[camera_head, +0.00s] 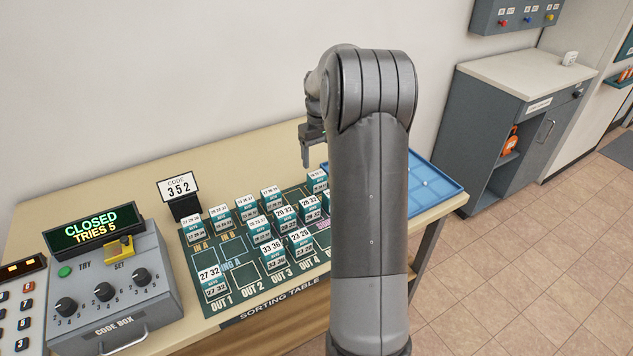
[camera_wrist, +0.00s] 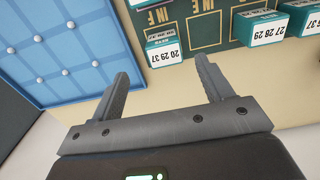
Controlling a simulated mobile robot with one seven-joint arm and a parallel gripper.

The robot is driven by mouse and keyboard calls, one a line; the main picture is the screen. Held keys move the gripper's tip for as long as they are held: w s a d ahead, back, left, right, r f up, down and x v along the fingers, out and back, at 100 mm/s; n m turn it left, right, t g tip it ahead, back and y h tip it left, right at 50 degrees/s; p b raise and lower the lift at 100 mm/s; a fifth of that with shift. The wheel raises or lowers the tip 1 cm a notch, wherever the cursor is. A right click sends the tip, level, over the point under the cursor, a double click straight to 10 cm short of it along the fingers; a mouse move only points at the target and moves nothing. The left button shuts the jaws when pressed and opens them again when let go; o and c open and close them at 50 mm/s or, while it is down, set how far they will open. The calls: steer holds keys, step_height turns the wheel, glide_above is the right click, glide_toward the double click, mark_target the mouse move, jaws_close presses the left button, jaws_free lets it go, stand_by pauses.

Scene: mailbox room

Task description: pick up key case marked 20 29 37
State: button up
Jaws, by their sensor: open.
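The key case marked 20 29 37 (camera_wrist: 165,53) is a small teal block with a white label, upside down in the wrist view. It sits at the edge of the dark green mat, close to the blue tray. In the head view, a case by the tray (camera_head: 317,183) appears to be the same one, but its label is too small to read surely. My gripper (camera_head: 306,160) is open and empty above the back of the table. In the wrist view my gripper's fingers (camera_wrist: 164,78) point towards the case, which lies beyond and between their tips.
The sorting mat (camera_head: 240,283) holds several similar cases, including one marked 27 28 29 (camera_wrist: 264,30). The blue tray (camera_head: 428,190) with small pale studs lies right of the mat. My arm hides part of the table.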

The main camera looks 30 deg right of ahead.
mark_target(317, 175)
step_height(317, 175, down, 4)
steer(key=shift+a+f, duration=0.1)
steer(key=shift+f, duration=0.05)
steer(key=f, duration=0.5)
steer(key=shift+w+a+f, duration=0.1)
steer(key=shift+w+a, duration=0.1)
steer(key=shift+w, duration=0.05)
steer(key=c, duration=1.1)
